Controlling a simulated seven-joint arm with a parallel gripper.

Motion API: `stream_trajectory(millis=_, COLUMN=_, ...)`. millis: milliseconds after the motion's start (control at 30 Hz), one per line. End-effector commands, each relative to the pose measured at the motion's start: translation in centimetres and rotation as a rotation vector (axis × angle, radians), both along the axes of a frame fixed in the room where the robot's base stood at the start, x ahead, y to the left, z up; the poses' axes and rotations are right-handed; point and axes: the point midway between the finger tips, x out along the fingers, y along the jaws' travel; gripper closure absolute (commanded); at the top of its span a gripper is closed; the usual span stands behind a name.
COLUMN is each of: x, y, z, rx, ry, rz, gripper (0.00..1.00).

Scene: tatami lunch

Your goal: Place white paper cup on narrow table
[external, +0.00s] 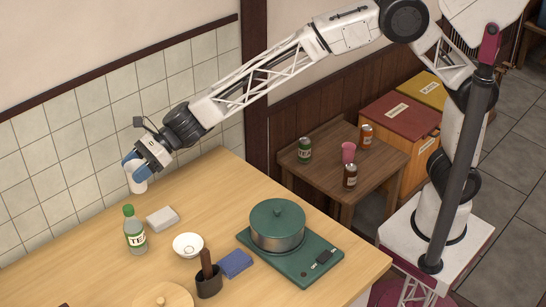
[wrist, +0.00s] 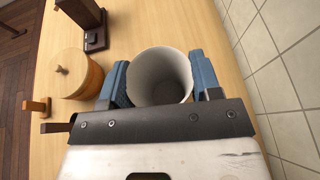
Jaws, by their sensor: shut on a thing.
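The white paper cup (external: 138,184) is between the blue-tipped fingers of my gripper (external: 133,166), over the far left part of the light wood table (external: 205,190), near the tiled wall. In the wrist view I look into the open, empty mouth of the cup (wrist: 160,77). The fingers of my gripper (wrist: 158,85) close on it from both sides. The cup looks roughly upright. Whether its base touches the table is unclear. A small dark wooden table (external: 326,153) stands to the right, beyond the light table's edge.
The light table holds a tea bottle (external: 134,232), a white bowl (external: 188,245), a green pot (external: 277,226) and a dark utensil holder (external: 208,284). Its far right corner is clear.

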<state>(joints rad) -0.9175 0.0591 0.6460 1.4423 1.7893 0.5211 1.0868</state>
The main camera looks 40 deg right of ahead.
Motion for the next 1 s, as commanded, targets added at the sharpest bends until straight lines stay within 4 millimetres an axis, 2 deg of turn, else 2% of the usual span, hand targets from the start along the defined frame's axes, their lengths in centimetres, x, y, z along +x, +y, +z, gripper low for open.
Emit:
stream_trajectory(millis=567, x=4.8, y=-6.6, z=0.9, rx=0.002, ry=0.000, rz=-0.220, gripper=0.64)
stream_trajectory(millis=1000, x=7.7, y=-11.9, z=0.5, rx=0.001, ry=0.001, rz=-0.380, gripper=0.64)
